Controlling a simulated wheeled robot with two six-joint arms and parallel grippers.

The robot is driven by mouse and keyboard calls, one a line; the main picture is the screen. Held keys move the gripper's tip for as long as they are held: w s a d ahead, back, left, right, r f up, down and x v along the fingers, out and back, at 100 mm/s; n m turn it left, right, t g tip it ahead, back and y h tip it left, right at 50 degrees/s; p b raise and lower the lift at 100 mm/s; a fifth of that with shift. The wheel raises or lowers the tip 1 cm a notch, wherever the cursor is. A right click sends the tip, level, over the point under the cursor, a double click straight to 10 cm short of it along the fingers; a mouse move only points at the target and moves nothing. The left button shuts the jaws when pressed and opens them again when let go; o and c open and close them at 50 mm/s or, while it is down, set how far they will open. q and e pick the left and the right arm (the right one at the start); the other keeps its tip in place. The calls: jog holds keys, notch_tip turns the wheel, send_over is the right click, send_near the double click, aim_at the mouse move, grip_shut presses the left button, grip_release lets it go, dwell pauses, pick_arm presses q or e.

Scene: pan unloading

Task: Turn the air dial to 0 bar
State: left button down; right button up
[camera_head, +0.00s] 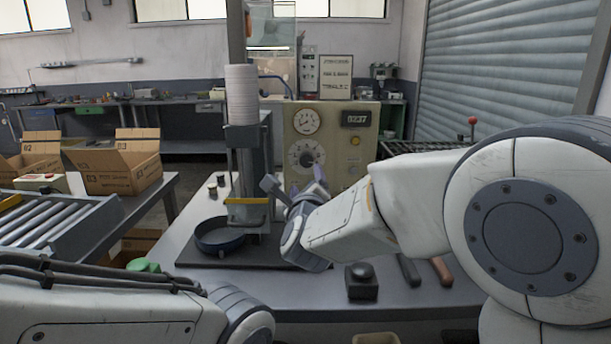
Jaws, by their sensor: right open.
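The air dial (303,154) is a round, pale-scaled dial with a knob in its middle. It sits on the front of a beige control panel (343,160), below a round pressure gauge (306,121). The knob's exact setting is too small to read. My right gripper (295,183) is open, in front of and just below the dial. One finger overlaps the dial's lower right edge in the picture; I cannot tell whether it touches. Of my left arm only links show at the bottom left; its gripper is out of view.
A digital display (356,118) is on the panel's upper right. A press column with a white stack (242,94) stands left of the panel, a dark blue pan (221,250) at its foot. A black block (362,288) lies in front. Cardboard boxes (118,170) stand left.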

aim_at(307, 162)
jog(key=shift+m, duration=0.4)
jog(key=w+p, duration=0.2)
jog(key=w, duration=0.8)
jog(key=shift+r, duration=0.2)
jog(key=shift+w+d, duration=0.1)
jog(key=shift+w, duration=0.4)
grip_shut()
